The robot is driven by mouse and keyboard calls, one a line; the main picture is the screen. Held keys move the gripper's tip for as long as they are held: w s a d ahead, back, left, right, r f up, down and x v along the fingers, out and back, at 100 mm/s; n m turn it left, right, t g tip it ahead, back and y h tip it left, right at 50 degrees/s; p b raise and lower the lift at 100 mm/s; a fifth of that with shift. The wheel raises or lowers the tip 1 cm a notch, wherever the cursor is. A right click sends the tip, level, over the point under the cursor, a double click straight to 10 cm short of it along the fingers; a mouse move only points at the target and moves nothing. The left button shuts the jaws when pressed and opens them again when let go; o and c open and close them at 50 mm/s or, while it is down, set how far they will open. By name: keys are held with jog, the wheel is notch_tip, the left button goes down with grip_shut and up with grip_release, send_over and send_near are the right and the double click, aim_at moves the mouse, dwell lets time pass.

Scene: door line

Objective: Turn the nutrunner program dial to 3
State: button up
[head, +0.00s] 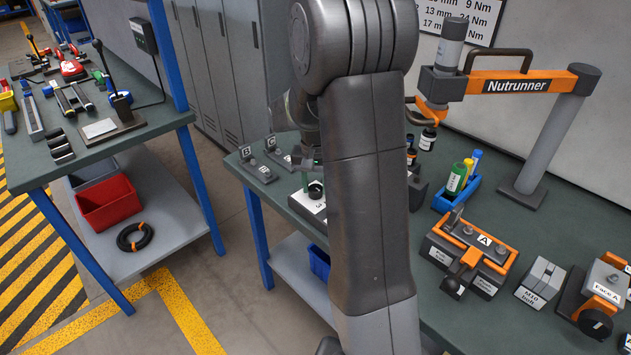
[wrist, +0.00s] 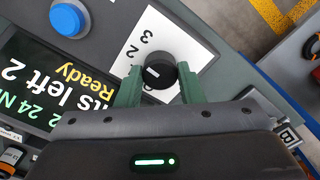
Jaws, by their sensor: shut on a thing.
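The program dial (wrist: 163,76) is a round black knob with a short white mark, on a white number plate (wrist: 178,40). The digits 3 and 2 show on the plate, with a third digit partly hidden by a finger. The mark points roughly left in the wrist view, not at the 3. My gripper (wrist: 160,68) is shut on the dial, one green finger on each side. In the head view, the dial (head: 315,190) stands at the bench's left part, and my arm hides most of the gripper.
Beside the dial are a lit screen (wrist: 55,85) reading "Ready" and a blue button (wrist: 67,18). The orange Nutrunner arm (head: 517,83) stands at the back right. Clamp fixture A (head: 467,252) and a blue bottle tray (head: 456,198) sit on the green bench.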

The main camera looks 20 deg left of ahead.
aim_at(315, 187)
jog(key=m, duration=0.4)
jog(key=shift+m+p, duration=0.4)
dwell(0.4)
jog(key=o, duration=1)
notch_tip(315, 187, up, 14)
jog(key=shift+p, duration=0.35)
jog(key=shift+f, duration=0.15)
notch_tip(315, 187, down, 14)
jog(key=shift+r+b, duration=0.15)
jog(key=shift+b, duration=0.2)
